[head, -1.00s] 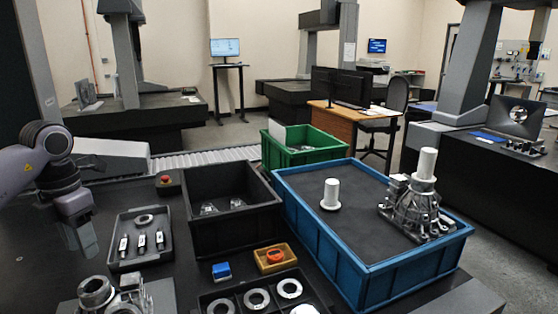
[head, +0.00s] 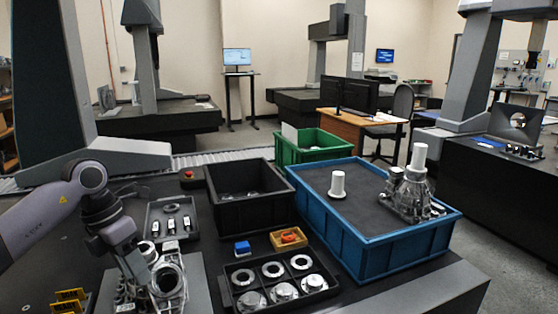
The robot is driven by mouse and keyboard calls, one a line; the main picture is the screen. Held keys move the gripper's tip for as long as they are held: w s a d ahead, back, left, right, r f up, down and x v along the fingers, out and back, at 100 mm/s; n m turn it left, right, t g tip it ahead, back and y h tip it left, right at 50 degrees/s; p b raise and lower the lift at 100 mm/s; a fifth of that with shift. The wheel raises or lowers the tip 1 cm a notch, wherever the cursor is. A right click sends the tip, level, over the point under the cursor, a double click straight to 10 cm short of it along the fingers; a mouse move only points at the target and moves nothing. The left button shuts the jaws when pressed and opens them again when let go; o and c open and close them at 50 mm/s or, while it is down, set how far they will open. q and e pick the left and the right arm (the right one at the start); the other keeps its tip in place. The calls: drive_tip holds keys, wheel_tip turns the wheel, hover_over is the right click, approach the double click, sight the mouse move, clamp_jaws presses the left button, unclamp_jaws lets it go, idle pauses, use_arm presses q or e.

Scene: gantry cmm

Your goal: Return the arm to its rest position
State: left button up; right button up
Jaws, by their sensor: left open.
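My left arm comes in from the left, bent at a grey joint. My left gripper (head: 136,264) points down and is open, with nothing seen between its fingers. It is in front of the grey tray (head: 152,214) with gauges and a ring. It overlaps the left side of a metal casting (head: 168,282) on a grey plate in the picture. I cannot tell whether they touch. My right gripper is not in view.
A black bin (head: 240,216) stands behind a blue block (head: 242,248) and a yellow tray (head: 278,241). A black ring tray (head: 232,281) is in front. A blue crate (head: 400,250) stands right, a green crate (head: 290,157) behind. Yellow parts (head: 68,300) lie front left.

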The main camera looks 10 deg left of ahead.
use_arm(q)
drive_tip(key=s+d+f+n+t+h, duration=0.2)
drive_tip(key=d+n+t+h, duration=0.15)
drive_tip(key=d+h, duration=0.65)
drive_tip(key=s+d+f+n+t+h, duration=0.15)
drive_tip(key=d+n+h, duration=0.4)
drive_tip(key=d, duration=0.95)
drive_tip(key=s+a+f+n+t+y, duration=0.1)
drive_tip(key=a+f+n+t+y, duration=0.25)
drive_tip(key=n, duration=0.45)
drive_tip(key=s+a+f+n+t+y+p, duration=0.1)
drive_tip(key=s+a+f+n+t+y, duration=0.1)
drive_tip(key=f+n+t+y, duration=0.4)
drive_tip(key=s+a+f+n+t+y, duration=0.1)
drive_tip(key=a+f+n+y, duration=0.25)
drive_tip(key=n, duration=0.55)
drive_tip(key=s+a+f+n+g+y, duration=0.2)
drive_tip(key=s+f+n+g, duration=0.3)
drive_tip(key=s+f, duration=0.5)
drive_tip(key=shift+s+f+n+y+p, duration=0.2)
drive_tip(key=shift+s+n+y+p, duration=0.1)
drive_tip(key=shift+s+n+y, duration=0.45)
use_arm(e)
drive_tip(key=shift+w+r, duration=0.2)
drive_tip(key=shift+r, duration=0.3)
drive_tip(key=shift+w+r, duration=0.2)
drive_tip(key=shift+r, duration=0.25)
